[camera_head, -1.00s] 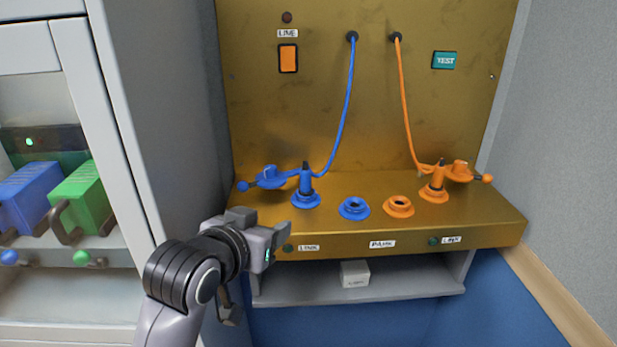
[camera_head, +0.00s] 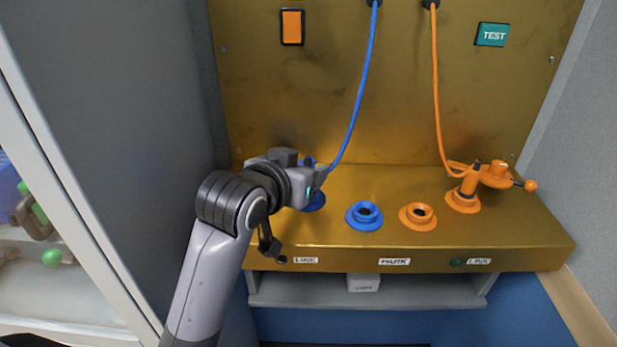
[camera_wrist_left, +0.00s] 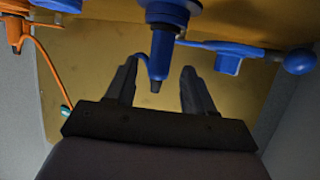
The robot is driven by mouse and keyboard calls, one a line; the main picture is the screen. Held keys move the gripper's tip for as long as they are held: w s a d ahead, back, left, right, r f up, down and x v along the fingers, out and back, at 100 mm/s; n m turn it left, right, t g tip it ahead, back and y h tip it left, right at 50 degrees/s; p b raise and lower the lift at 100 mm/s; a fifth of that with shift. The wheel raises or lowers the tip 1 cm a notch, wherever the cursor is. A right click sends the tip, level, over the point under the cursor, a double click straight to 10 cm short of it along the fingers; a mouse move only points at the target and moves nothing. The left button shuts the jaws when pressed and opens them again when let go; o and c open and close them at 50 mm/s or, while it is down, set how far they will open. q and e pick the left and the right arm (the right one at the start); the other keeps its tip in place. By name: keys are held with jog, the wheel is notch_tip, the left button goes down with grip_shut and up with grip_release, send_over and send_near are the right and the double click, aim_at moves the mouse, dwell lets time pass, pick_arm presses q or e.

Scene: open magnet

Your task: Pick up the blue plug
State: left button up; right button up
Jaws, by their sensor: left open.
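The blue plug (camera_wrist_left: 163,52) stands in its blue collar (camera_head: 314,202) at the left of the brass shelf. In the head view my left gripper (camera_head: 320,178) is in front of it and hides most of it. In the left wrist view, which appears upside down, the plug's blue stem with a dark tip lies between the two open fingers (camera_wrist_left: 159,72). No grip on it shows. A blue cable (camera_head: 360,90) runs from the plug up to the back panel. My right gripper is out of view.
A blue lever with a ball (camera_wrist_left: 299,62) sits beside the plug. An empty blue socket (camera_head: 364,216), an orange socket (camera_head: 418,217) and an orange plug (camera_head: 469,184) stand to the right. A grey cabinet wall (camera_head: 110,130) is close on the left.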

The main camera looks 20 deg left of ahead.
aim_at(312, 165)
pick_arm(q)
jog(key=shift+x, duration=1.95)
jog(key=shift+d+r, duration=0.1)
grip_shut()
jog(key=shift+r, duration=0.1)
notch_tip(312, 165, up, 20)
